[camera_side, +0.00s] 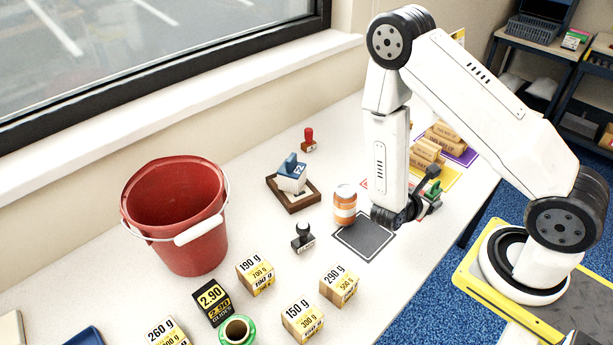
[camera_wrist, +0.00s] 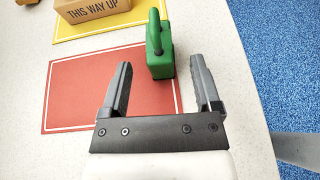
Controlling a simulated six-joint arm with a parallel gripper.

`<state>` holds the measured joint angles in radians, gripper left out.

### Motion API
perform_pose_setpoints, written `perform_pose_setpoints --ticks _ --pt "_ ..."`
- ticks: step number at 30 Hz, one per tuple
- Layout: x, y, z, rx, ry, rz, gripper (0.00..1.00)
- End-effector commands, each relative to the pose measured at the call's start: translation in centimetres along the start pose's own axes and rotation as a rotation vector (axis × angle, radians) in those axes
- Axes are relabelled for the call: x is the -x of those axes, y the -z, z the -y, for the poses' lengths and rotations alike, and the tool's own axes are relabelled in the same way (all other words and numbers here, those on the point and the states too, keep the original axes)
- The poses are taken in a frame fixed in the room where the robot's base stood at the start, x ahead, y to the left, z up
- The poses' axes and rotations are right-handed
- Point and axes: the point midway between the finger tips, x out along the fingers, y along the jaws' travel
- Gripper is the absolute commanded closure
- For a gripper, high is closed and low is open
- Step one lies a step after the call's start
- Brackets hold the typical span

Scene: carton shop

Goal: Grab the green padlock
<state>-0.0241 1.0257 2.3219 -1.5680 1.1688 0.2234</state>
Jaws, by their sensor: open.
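The green padlock (camera_wrist: 160,58) stands at the right side of a red mat (camera_wrist: 65,85) with a white border line, in the wrist view. My gripper (camera_wrist: 162,75) is open, with one finger on each side of the space below the padlock in the picture. The padlock's lower end lies near the level of the fingertips, between them, a little nearer the right finger. I cannot tell their height difference. In the side view the padlock (camera_side: 433,189) shows as a small green piece beside my gripper (camera_side: 428,200), which partly hides it and the mat.
A carton marked THIS WAY UP (camera_wrist: 90,8) sits on a yellow mat (camera_wrist: 120,20) beyond the padlock. An orange jar (camera_side: 345,205) stands beside a dark mat (camera_side: 364,238) left of my gripper. A red bucket (camera_side: 180,215) and several price blocks (camera_side: 302,320) stand farther left.

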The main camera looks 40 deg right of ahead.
Motion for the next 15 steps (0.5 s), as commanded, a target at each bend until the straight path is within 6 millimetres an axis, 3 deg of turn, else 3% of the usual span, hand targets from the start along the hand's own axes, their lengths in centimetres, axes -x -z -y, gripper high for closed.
perform_pose_setpoints --ticks 15 --pt "-4.2 -0.1 0.1 -0.001 0.004 0.0 0.19"
